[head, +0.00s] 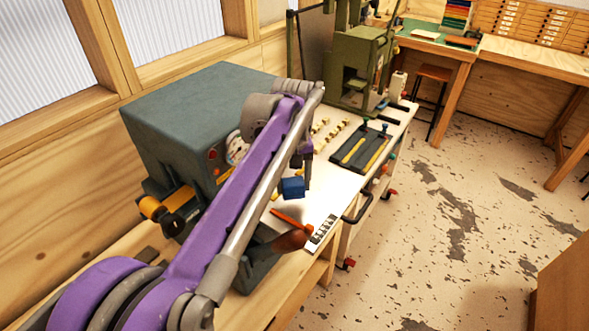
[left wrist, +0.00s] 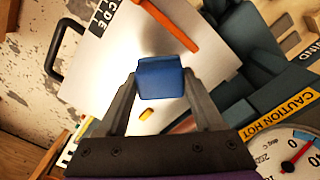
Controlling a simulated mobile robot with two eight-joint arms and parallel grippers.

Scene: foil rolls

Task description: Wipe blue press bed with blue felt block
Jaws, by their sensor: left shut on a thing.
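A blue felt block (head: 292,188) is held in my left gripper (head: 301,170), over the pale metal top of the workbench in the head view. In the left wrist view the blue block (left wrist: 160,77) sits between the two dark fingertips of my left gripper (left wrist: 160,85), which are shut on it. I cannot pick out a surface that is clearly the blue press bed. Dark blue-grey machine parts (left wrist: 247,42) show beside the block in the left wrist view. Whether the block touches any surface cannot be told. My right gripper is not in view.
A large blue-grey machine (head: 200,105) stands behind my left arm. An orange bar (head: 289,218) and a lettered strip (head: 322,232) lie near the bench's front edge. A dark tray (head: 360,150) lies farther along. A green press (head: 355,70) stands at the far end.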

